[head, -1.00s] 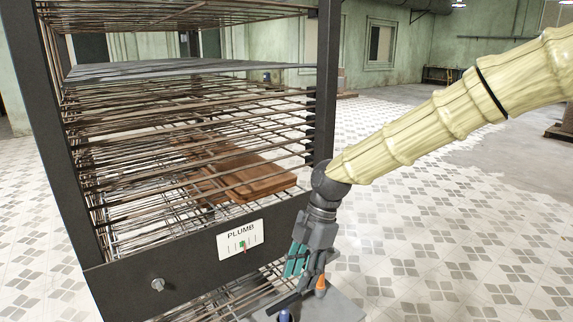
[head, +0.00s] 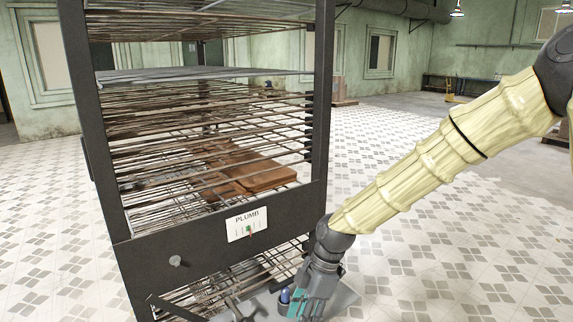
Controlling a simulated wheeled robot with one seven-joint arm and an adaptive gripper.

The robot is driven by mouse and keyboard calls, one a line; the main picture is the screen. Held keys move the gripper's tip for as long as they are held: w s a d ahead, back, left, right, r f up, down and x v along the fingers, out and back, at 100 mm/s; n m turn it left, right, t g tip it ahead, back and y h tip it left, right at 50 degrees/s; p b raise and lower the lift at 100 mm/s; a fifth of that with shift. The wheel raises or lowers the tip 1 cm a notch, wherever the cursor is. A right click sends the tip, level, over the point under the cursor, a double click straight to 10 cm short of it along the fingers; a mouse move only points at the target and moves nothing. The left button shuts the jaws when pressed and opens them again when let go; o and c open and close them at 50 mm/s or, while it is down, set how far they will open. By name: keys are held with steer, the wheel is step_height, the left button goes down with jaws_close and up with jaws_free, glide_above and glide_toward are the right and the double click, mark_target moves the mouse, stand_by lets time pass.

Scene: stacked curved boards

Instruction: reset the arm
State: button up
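My gripper (head: 312,295) hangs at the bottom of the head view, in front of the rack's lower right corner. It points down, and its fingertips are at or past the lower frame edge. I cannot tell how far its fingers are apart. My arm, with a cream ribbed cover, runs from the upper right down to it. The dark metal rack (head: 205,243) has many wire shelves. Brown curved boards (head: 262,178) lie on a middle shelf, apart from the gripper.
Tiled floor (head: 480,255) is open to the right.

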steer(key=s+d+f+m, duration=0.2)
steer(key=s+f+m, duration=0.35)
steer(key=f, duration=0.55)
steer(key=s+d+f+m, duration=0.35)
steer(key=s+f, duration=0.25)
steer(key=f, duration=0.4)
steer(key=s+d+f+m+t+h, duration=0.1)
steer(key=s+d+f+m, duration=0.5)
steer(key=s, duration=0.3)
steer(key=s+d+f+m+t+h, duration=0.1)
steer(key=s+d+f+m+h, duration=0.1)
steer(key=s+d+f+m, duration=0.4)
steer(key=s+d, duration=0.1)
steer(key=s, duration=0.2)
steer(key=shift+s+f+h, duration=0.2)
steer(key=shift+s+h, duration=0.1)
steer(key=shift+s, duration=0.1)
